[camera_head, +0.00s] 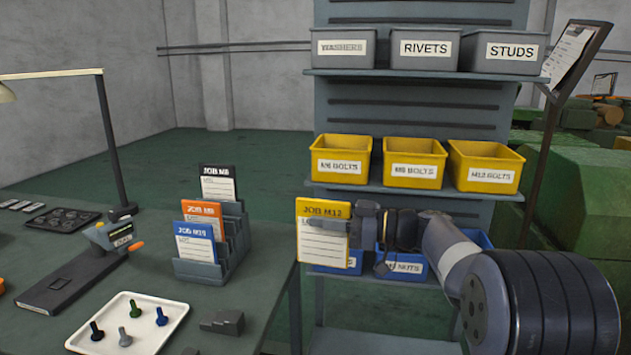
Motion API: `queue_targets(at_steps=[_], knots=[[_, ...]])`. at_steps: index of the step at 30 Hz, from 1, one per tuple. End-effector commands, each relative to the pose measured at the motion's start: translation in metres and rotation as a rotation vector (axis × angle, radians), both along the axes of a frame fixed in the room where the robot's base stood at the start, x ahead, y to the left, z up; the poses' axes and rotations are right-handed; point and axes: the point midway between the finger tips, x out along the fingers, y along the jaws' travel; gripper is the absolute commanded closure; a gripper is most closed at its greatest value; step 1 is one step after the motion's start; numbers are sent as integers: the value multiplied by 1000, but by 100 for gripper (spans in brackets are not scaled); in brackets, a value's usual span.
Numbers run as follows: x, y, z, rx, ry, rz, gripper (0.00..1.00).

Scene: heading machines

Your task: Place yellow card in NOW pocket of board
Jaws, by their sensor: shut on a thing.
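The yellow card (323,253), headed JOB M12, is upright and faces the camera. It is held off the right edge of the workbench, in front of the blue bins. My gripper (345,230) reaches in from the right and is shut on the card's right side. A stepped grey card rack (238,240) stands on the bench to the left of the card, apart from it. It holds a black-headed JOB M8 card (218,184), an orange-headed card (203,209) and a blue-headed card (196,243). I see no board marked NOW.
The workbench (265,280) carries a white tray (150,335) of bolts, a grey block (222,322), a caliper-like tool (112,236) and a lamp (108,130). Behind stands a shelf with yellow bins (412,162) and grey bins (425,49). A clipboard stand (570,60) is at the right.

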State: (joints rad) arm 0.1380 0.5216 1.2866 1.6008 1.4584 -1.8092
Motion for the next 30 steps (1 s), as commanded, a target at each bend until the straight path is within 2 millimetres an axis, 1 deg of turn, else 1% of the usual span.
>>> queue_targets(at_steps=[1, 2, 5, 8, 9, 11, 12, 15, 18, 21, 24, 27, 30], knots=[[3, -7, -16, 2, 8, -13, 100], [5, -11, -24, 3, 9, -20, 100], [9, -27, -58, 6, 10, -51, 100], [10, -49, -104, 9, 14, -94, 100], [8, -59, -126, 11, 16, -116, 100], [3, -74, -159, 14, 19, -152, 100], [-1, -84, -180, 15, 18, -176, 100], [-16, -104, -227, 15, 16, -237, 100], [-33, -118, -264, 12, 14, -289, 100], [-47, -126, -289, 6, 10, -329, 100], [-57, -131, -303, 2, 6, -354, 100], [-62, -133, -307, -2, 2, -365, 100], [-63, -133, -301, -4, -2, -368, 100]])
